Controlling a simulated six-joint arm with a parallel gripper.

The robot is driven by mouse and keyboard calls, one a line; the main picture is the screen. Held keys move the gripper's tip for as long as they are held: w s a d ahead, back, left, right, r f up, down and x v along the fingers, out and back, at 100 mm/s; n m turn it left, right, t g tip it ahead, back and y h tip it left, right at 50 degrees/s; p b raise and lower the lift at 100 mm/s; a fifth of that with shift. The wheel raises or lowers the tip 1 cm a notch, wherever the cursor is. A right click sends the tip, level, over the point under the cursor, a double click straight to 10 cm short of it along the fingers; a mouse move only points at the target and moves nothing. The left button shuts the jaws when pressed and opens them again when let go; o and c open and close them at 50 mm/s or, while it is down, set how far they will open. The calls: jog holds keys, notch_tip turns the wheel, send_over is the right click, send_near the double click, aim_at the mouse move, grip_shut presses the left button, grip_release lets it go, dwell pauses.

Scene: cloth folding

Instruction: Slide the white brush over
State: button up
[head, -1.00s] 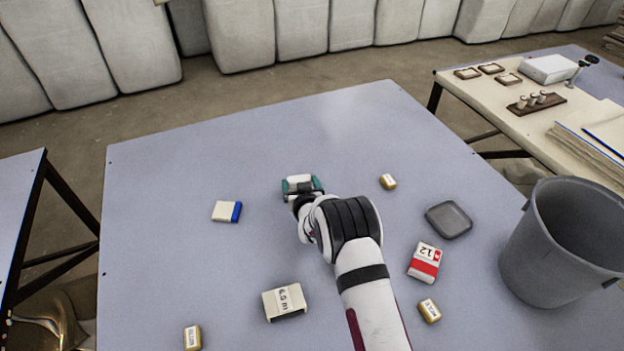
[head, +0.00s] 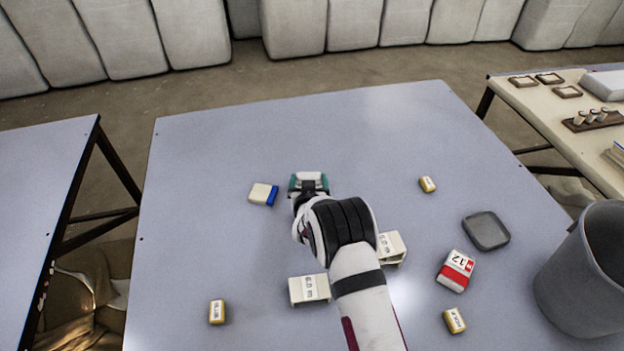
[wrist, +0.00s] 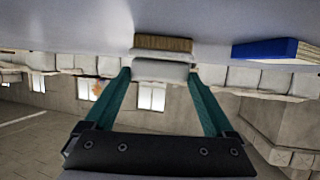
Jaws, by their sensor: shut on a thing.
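The white brush (wrist: 160,71) is between the teal fingers of my gripper (wrist: 160,85) in the wrist view, with its brown bristles toward the grey table. My gripper is shut on it. In the head view the white top of the brush (head: 308,176) shows between the fingertips of my gripper (head: 308,184), near the table's middle. Whether the bristles touch the table I cannot tell. My wrist and forearm hide the table below it.
A cream block with a blue end (head: 263,194) lies just left of my gripper. Cream labelled blocks (head: 310,289) (head: 390,248) lie beside my forearm. A red-and-white box (head: 455,271), dark tray (head: 486,231) and grey bin (head: 580,285) are at right. The table's far part is clear.

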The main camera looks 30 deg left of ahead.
jog(key=o, duration=1.1)
jog(key=v, duration=1.5)
jog(key=shift+s+d+r, duration=0.15)
jog(key=shift+s, duration=0.15)
